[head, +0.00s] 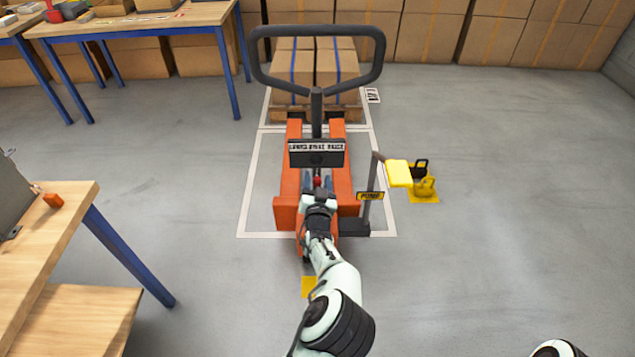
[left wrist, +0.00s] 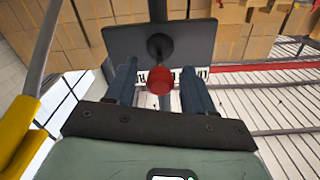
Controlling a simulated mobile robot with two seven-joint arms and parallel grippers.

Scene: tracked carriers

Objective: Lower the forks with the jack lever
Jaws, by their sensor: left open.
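The orange pallet jack (head: 341,185) stands on the floor straight ahead, with its black loop handle (head: 377,65) upright. A dark plate (head: 331,160) on the handle column is lettered; it seems to read lower, drive, raise. The jack lever's red knob (head: 317,181) sits just below the plate. In the left wrist view the red knob (left wrist: 160,80) lies between the two dark fingers of my left gripper (left wrist: 160,92). The fingers are open, with gaps on both sides of the knob. My right gripper is out of view.
Boxes (head: 338,68) on a pallet stand at the forks' far end. Right of the jack is a pump post (head: 366,208) with a yellow pad (head: 399,173), and yellow and black weights (head: 424,186). A wooden table (head: 70,230) is at left. The floor at right is clear.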

